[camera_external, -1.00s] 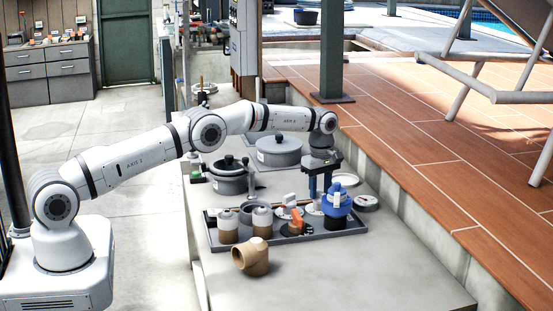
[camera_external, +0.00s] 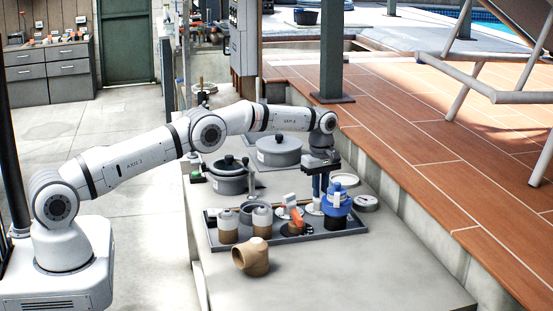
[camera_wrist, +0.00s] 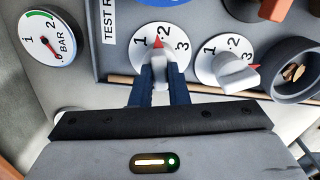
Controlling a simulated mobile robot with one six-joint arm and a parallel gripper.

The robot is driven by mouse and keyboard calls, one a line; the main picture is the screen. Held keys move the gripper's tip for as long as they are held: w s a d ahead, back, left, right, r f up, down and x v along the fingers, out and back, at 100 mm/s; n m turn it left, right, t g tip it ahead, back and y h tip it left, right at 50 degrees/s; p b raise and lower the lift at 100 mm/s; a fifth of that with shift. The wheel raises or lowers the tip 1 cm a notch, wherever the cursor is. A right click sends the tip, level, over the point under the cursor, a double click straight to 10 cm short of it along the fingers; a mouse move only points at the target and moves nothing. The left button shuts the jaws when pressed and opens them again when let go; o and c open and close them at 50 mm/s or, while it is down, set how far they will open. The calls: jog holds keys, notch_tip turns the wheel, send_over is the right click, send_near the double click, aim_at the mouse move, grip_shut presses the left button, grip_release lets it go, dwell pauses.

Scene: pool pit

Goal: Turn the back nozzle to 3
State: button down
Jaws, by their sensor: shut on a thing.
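Two white round dials marked 1, 2 and 3 show in the wrist view, the left dial (camera_wrist: 138,36) and the right dial (camera_wrist: 207,62). My gripper (camera_wrist: 158,62) is shut on the white knob (camera_wrist: 151,56) of the left dial, a dark blue finger on each side. Its red pointer (camera_wrist: 158,42) stands between 1 and 2, closer to 2. The right dial's white nozzle knob (camera_wrist: 234,70) is free, its red pointer (camera_wrist: 254,67) just past 3. In the external view my gripper (camera_external: 320,190) reaches down onto the tray beside the blue valve, which hides part of it.
The blue valve (camera_external: 337,203) and an orange handle (camera_external: 297,218) stand close by on the grey tray (camera_external: 330,234). A BAR gauge (camera_wrist: 50,38) lies to the left in the wrist view. A tan elbow pipe (camera_external: 250,257) lies in front, with bare bench around it.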

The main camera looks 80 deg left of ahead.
jog(key=m, duration=1)
jog(key=shift+m, duration=2.1)
jog(key=c, duration=1.4)
grip_release()
notch_tip(320, 180, up, 8)
jog(key=shift+f, duration=0.1)
